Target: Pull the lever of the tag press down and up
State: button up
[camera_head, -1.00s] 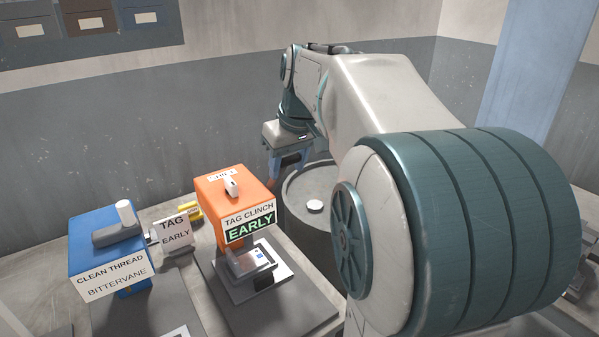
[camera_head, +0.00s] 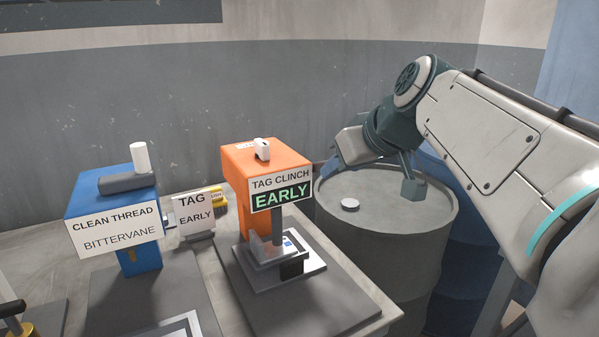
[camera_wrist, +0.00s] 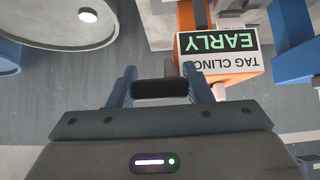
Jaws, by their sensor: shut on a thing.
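The tag press (camera_head: 268,165) is orange, with a "TAG CLINCH EARLY" sign on its front, and stands on a grey base on the bench. A small white lever knob (camera_head: 262,149) sits on its top. My gripper (camera_head: 408,188) is right of the press, above the drum and apart from the lever knob. In the wrist view its blue fingers are shut on a dark bar (camera_wrist: 160,88). I cannot tell what the bar is, and the head view does not show it clearly. The press shows upside down in the wrist view, beyond the fingers (camera_wrist: 230,62).
A grey drum (camera_head: 385,235) with a white cap stands right of the bench. A blue "CLEAN THREAD" machine (camera_head: 112,205) is at left, with a small "TAG EARLY" sign (camera_head: 193,216) between it and the press. A blue drum (camera_head: 465,240) stands behind my arm.

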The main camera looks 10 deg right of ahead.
jog(key=shift+s+d+f+b, duration=0.1)
jog(key=shift+s+f+b, duration=0.15)
jog(key=shift+f+b, duration=0.35)
jog(key=shift+s+f+b, duration=0.2)
jog(key=shift+f+b, duration=0.15)
jog(key=shift+f, duration=0.45)
jog(key=shift+c, duration=0.2)
jog(key=o, duration=1.4)
jog(key=shift+r, duration=0.1)
